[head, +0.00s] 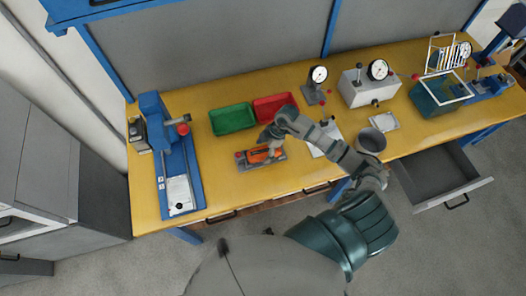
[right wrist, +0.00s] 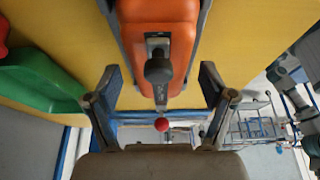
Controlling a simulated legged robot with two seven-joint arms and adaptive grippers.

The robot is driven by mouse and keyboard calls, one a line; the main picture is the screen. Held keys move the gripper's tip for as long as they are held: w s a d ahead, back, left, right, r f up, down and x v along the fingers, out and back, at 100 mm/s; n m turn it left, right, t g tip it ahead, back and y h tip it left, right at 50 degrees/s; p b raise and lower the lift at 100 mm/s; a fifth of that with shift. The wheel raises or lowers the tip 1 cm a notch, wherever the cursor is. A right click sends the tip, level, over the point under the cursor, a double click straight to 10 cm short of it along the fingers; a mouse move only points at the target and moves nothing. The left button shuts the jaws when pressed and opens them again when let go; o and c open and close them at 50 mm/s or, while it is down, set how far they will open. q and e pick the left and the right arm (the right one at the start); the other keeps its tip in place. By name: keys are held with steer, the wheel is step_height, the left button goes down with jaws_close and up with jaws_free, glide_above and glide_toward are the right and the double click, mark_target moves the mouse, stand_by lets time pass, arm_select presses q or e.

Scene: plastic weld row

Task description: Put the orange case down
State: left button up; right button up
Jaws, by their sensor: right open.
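The orange case (head: 258,155) rests in a grey base on the yellow bench, left of the middle in the head view. It shows large at the top of the right wrist view (right wrist: 160,30), with a dark knob (right wrist: 158,70) at its near end. My right gripper (head: 268,137) is above and beside the case and partly covers it. In the right wrist view its two fingers (right wrist: 160,92) are spread apart, with nothing clamped between them. I cannot tell whether either finger touches the case. My left gripper is not in view.
A green tray (head: 233,119) and a red tray (head: 274,106) lie behind the case. A blue press (head: 172,160) stands to its left. A grey bin (head: 372,141), gauges and an open drawer (head: 440,182) are to the right. Bare bench lies in front of the case.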

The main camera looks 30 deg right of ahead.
steer(key=v, duration=0.6)
steer(key=shift+d, duration=0.3)
steer(key=d+r, duration=0.2)
steer(key=r, duration=0.1)
steer(key=shift+s+d+r, duration=0.1)
steer(key=shift+d, duration=0.15)
steer(key=shift+r, duration=0.3)
steer(key=shift+a+r, duration=0.1)
steer(key=shift+a, duration=0.45)
